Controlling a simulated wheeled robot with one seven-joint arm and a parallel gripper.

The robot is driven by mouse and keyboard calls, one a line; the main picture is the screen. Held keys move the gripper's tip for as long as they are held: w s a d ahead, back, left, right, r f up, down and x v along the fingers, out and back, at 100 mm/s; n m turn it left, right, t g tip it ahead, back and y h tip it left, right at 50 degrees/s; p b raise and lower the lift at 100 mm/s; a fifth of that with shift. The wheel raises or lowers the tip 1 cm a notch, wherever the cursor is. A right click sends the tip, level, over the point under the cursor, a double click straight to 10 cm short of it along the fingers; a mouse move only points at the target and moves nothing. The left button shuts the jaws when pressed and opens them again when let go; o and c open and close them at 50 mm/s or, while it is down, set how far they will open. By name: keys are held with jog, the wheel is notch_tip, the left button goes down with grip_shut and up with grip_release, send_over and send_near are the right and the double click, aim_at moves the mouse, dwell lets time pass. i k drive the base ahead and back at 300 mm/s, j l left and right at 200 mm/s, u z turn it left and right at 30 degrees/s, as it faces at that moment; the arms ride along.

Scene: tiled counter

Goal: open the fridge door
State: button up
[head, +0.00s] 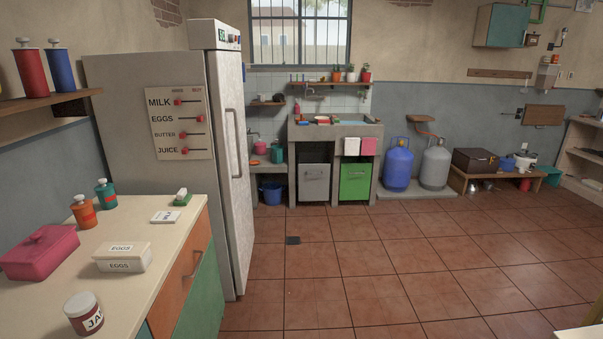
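The tall grey-white fridge (150,130) stands at the left, beyond the near counter. Its door (229,165) faces right and is seen at a steep angle. The door looks shut, though the angle hides most of the seam. A long vertical handle (236,143) runs down the door's front. A panel with a small display (228,37) sits above the door. My gripper is not in view.
The near counter (135,280) at lower left holds a pink box, an egg box, a jar and bottles. Open tiled floor (370,270) lies right of the fridge. A sink unit (335,130) and two gas cylinders (398,165) stand at the back.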

aim_at(224, 70)
jog(key=i, duration=1.9)
jog(key=i+u, duration=0.1)
jog(key=i, duration=0.5)
jog(key=i+l+u, duration=0.15)
jog(key=i, duration=0.45)
jog(key=i+l+u, duration=0.1)
jog(key=i, duration=0.5)
